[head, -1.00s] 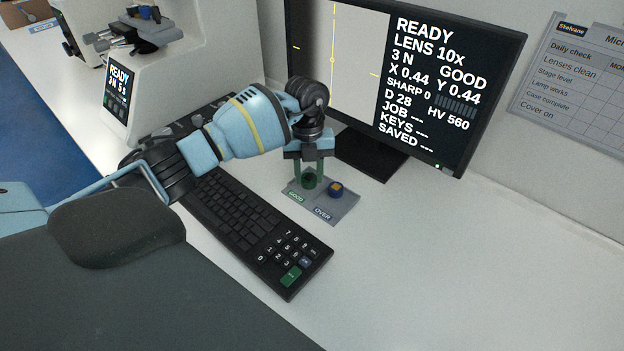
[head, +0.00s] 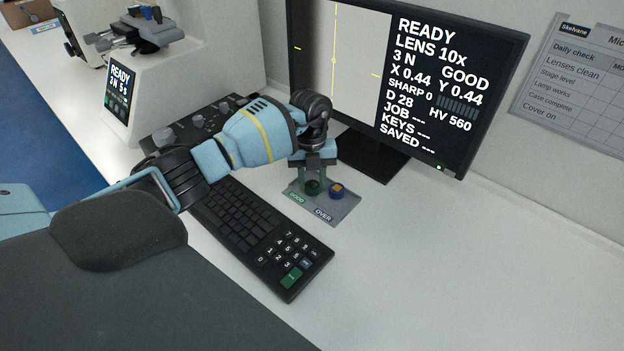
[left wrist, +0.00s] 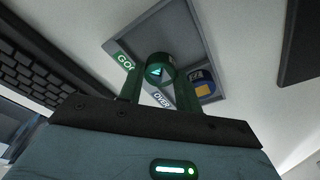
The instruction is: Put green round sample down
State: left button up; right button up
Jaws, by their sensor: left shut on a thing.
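My left gripper (head: 313,182) is shut on the green round sample (head: 312,188), over the GOOD side of a small grey tray (head: 326,209). In the left wrist view the green sample (left wrist: 160,67) sits between the two green-lit fingers, with a light triangle mark on its face. I cannot tell whether its underside touches the tray. A blue round sample (head: 337,191) with an orange square on top stands on the OVER side, close beside the fingers. It also shows in the left wrist view (left wrist: 205,91). My right gripper is not in view.
A black keyboard (head: 250,232) lies just left of the tray. A monitor (head: 440,90) stands behind it, its base (head: 375,157) close to the tray. A tester (head: 150,80) and a control panel (head: 200,122) are at the left. The white bench at the right is clear.

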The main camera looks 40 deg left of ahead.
pick_arm(q)
jog(key=shift+f, duration=0.1)
jog(key=o, duration=0.7)
jog(key=r, duration=0.4)
jog(key=w+r, duration=0.1)
jog(key=r, duration=0.3)
jog(key=a+r, duration=0.1)
jog(key=r, duration=0.3)
jog(key=shift+w+a+r, duration=0.1)
jog(key=shift+w, duration=0.05)
